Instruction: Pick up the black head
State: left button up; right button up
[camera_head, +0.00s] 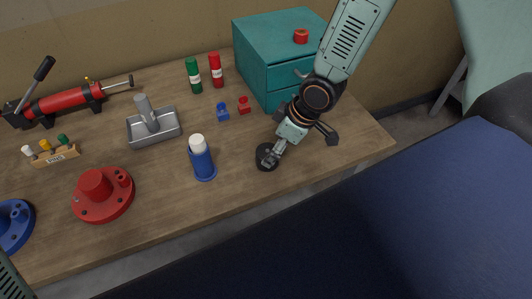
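The black head (264,163) is a small round black disc on the wooden table, near its front edge and right of the blue-and-white bottle. My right gripper (279,147) reaches down from the upper right, and its lower end overlaps the disc in this view. A dark part juts out on each side of this gripper. I cannot tell whether its fingers are open or closed, or whether they touch the head. At the bottom left corner only a piece of my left arm shows; its gripper is out of view.
A teal drawer cabinet (262,50) with a red item on top stands behind the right arm. The blue-and-white bottle (203,163), red flanged part (98,193), grey tray (170,133) and small blue block (223,111) stand left. Bare tabletop lies between the bottle and the head.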

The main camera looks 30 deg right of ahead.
aim_at(268, 152)
jog(key=x, duration=0.3)
jog(key=shift+w+a+f, duration=0.1)
jog(key=shift+w+a, duration=0.05)
jog(key=shift+a, duration=0.05)
jog(key=shift+f, duration=0.4)
jog(key=shift+w+a+f, duration=0.15)
jog(key=shift+w+a, duration=0.05)
jog(key=shift+w, duration=0.1)
jog(key=c, duration=0.3)
jog(key=shift+s+d, duration=0.15)
jog(key=shift+s, duration=0.05)
jog(key=c, duration=0.5)
jog(key=shift+w, duration=0.1)
jog(key=c, duration=0.5)
